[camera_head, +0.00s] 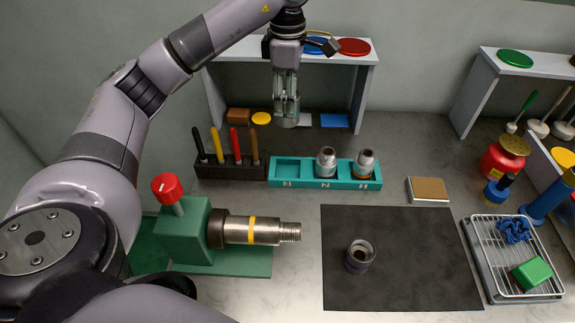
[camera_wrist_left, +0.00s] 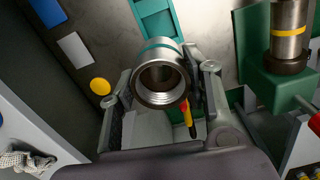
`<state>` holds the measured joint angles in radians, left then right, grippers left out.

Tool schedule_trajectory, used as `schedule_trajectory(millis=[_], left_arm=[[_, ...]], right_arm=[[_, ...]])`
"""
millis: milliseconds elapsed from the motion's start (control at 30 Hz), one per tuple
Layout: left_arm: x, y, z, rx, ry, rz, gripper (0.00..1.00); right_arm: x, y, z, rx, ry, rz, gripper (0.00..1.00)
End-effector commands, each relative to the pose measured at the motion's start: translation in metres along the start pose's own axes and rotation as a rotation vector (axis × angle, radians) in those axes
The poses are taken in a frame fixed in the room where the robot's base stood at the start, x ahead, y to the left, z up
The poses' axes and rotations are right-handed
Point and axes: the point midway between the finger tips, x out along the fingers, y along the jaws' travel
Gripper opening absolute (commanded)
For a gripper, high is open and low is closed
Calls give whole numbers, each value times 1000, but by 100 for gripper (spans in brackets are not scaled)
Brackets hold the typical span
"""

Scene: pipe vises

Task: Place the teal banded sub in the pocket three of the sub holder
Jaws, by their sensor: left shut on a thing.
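My left gripper (camera_head: 286,98) points down above the back of the bench and is shut on the teal banded sub (camera_head: 287,119). In the left wrist view the teal banded sub (camera_wrist_left: 160,85) sits between the fingers, its threaded open end facing the camera and a teal band around its wall. The teal sub holder (camera_head: 325,183) stands on the bench in front of and below the gripper. Its left pocket is empty; the middle and right pockets each hold a metal sub (camera_head: 326,162). The number marks are too small to read surely. The right gripper is not in view.
A green vise (camera_head: 190,228) holds a yellow banded pipe (camera_head: 250,230). A purple banded sub (camera_head: 359,256) stands on the dark mat (camera_head: 420,270). A grey shelf (camera_head: 362,60) stands behind.

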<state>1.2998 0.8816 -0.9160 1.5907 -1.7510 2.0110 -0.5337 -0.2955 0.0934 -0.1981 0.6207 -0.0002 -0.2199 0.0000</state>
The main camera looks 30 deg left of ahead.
Motion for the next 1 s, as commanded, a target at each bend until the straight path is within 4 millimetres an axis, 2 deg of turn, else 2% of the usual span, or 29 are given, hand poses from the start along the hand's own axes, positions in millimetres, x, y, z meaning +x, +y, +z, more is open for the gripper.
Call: schedule_trajectory(millis=[33,67,300,500,733,1000], left_arm=[[15,-2,1,3,1,-6,2],[21,-2,1,4,0,-6,2],[82,-2,0,5,3,-6,2],[126,-2,0,5,2,-4,2],[147,-1,1,7,0,-2,2],[183,-1,1,6,0,-1,2]], right_arm=[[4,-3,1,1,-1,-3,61],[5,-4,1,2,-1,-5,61],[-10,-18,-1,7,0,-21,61],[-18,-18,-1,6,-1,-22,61],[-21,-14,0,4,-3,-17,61],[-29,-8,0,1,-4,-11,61]])
